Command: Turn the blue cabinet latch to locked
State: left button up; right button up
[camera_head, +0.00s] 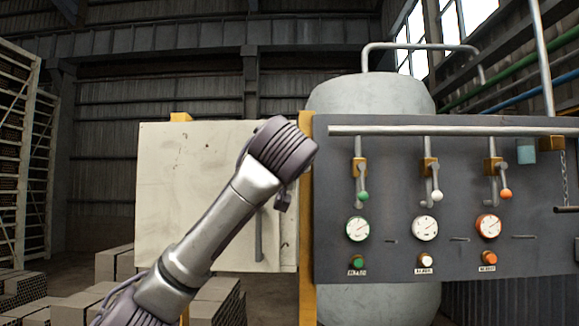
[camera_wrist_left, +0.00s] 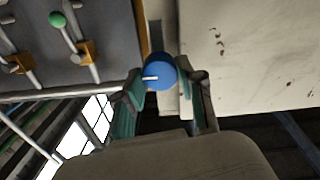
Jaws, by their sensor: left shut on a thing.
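The blue cabinet latch (camera_wrist_left: 162,68) is a round blue knob with a short white pointer mark, which points left in the left wrist view. It sits at the edge of the pale cabinet door (camera_wrist_left: 250,50), beside the dark panel. My left gripper (camera_wrist_left: 160,78) has one finger on each side of the knob and is shut on it. In the head view the pale cabinet (camera_head: 190,190) stands left of the panel, and my left arm crosses in front of it. The arm's end hides the latch and the fingers there. My right gripper is in neither view.
The dark control panel (camera_head: 390,265) carries levers with green (camera_head: 363,196), white (camera_head: 437,196) and orange (camera_head: 506,194) knobs, plus gauges and buttons. A vertical door handle (camera_head: 260,240) is close to my left arm. Brick stacks (camera_head: 115,263) stand lower left.

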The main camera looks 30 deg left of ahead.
pick_arm(q)
jog(key=m+b, duration=0.2)
jog(key=m, duration=1.5)
jog(key=shift+m+b, duration=0.4)
jog(key=shift+f, duration=0.1)
dwell(0.4)
jog(key=o, duration=1.1)
jog(key=shift+d, duration=0.1)
jog(key=shift+o, duration=0.2)
jog(key=v, duration=1.2)
